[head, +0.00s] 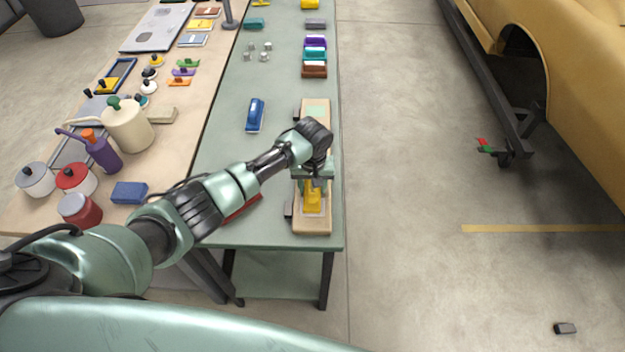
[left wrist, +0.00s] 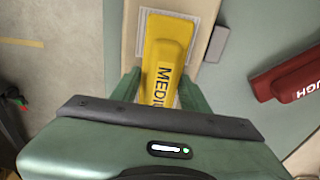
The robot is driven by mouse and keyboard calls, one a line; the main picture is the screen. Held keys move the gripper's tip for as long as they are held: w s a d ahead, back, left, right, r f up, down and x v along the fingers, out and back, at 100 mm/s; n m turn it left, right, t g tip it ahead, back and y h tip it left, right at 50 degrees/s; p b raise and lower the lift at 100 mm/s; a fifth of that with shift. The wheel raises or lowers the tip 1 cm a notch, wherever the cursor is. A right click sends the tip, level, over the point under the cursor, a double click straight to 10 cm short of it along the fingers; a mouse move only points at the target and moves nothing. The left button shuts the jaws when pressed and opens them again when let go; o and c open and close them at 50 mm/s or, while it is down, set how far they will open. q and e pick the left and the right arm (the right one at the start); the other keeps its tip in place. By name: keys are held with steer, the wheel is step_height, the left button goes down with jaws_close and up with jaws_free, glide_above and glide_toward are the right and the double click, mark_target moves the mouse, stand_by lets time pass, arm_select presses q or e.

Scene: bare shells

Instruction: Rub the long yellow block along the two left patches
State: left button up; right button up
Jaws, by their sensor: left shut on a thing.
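The long yellow block (head: 313,199), lettered "MEDIU" in the left wrist view (left wrist: 166,48), is between the fingers of my left gripper (head: 313,182). The gripper is shut on it. The block lies over a pale patch (head: 314,213) near the front end of a wooden board (head: 312,227). I cannot tell if it touches the patch. The patch also shows around the block in the left wrist view (left wrist: 205,10). A pale green patch (head: 317,110) is at the board's far end. My arm hides the board's middle and any patch there. My right gripper is out of view.
A red block (left wrist: 290,80) lies beside the board, partly hidden by my arm in the head view. A blue block (head: 255,114) lies left of the board. Several coloured blocks line the back of the green table (head: 275,88). Pots crowd the wooden table.

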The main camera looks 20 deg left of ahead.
arm_select(q)
steer(key=shift+s+d+p, duration=0.2)
steer(key=shift+s+p, duration=0.45)
steer(key=shift+s, duration=0.05)
steer(key=shift+w+f+b, duration=0.15)
steer(key=shift+w+b, duration=0.15)
steer(key=shift+b, duration=0.15)
steer(key=shift+w+a+b, duration=0.25)
steer(key=shift+w+b, duration=0.1)
steer(key=shift+w, duration=0.2)
steer(key=shift+w+a+b, duration=0.2)
steer(key=shift+w+b, duration=0.15)
steer(key=shift+w, duration=0.2)
steer(key=shift+s+d+r+p, duration=0.1)
steer(key=shift+s+r+p, duration=0.15)
steer(key=shift+p, duration=0.4)
steer(key=shift+s+d+p, duration=0.1)
steer(key=shift+s+p, duration=0.25)
steer(key=shift+p, duration=0.15)
steer(key=shift+s+d+f, duration=0.15)
steer(key=shift+s, duration=0.25)
steer(key=shift+s+d+f, duration=0.1)
steer(key=shift+s+f, duration=0.05)
steer(key=shift+s, duration=0.25)
steer(key=shift+w+a+r+b, duration=0.1)
steer(key=shift+w+a+b, duration=0.05)
steer(key=shift+w+b, duration=0.3)
steer(key=shift+w, duration=0.25)
steer(key=shift+a, duration=0.1)
